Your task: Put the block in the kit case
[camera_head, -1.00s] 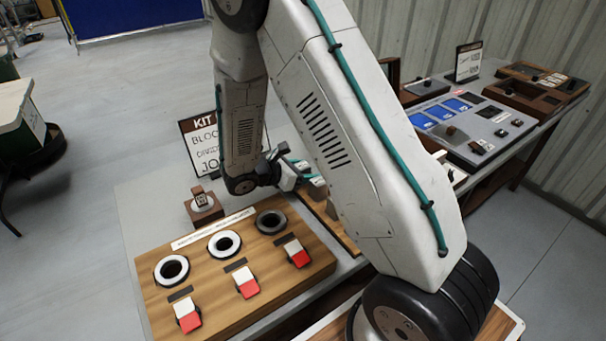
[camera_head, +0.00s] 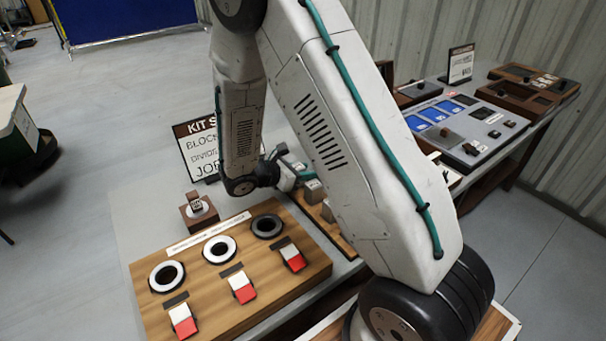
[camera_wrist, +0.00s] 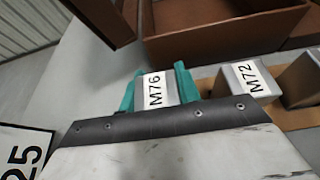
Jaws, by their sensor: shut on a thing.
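A brown open box (camera_wrist: 225,38), which looks like the kit case, lies beyond the held block. Its inside is partly out of the frame. In the head view my gripper is partly hidden behind my arm, and grey blocks (camera_head: 314,191) show beside it.
A wooden panel (camera_head: 215,315) with several rings and red-white switches lies at the front left. A kit sign (camera_head: 197,145) stands behind it, near a small brown stand (camera_head: 199,211). A grey console (camera_head: 470,135) is on the far right bench. Another block (camera_wrist: 300,80) stands beside M72.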

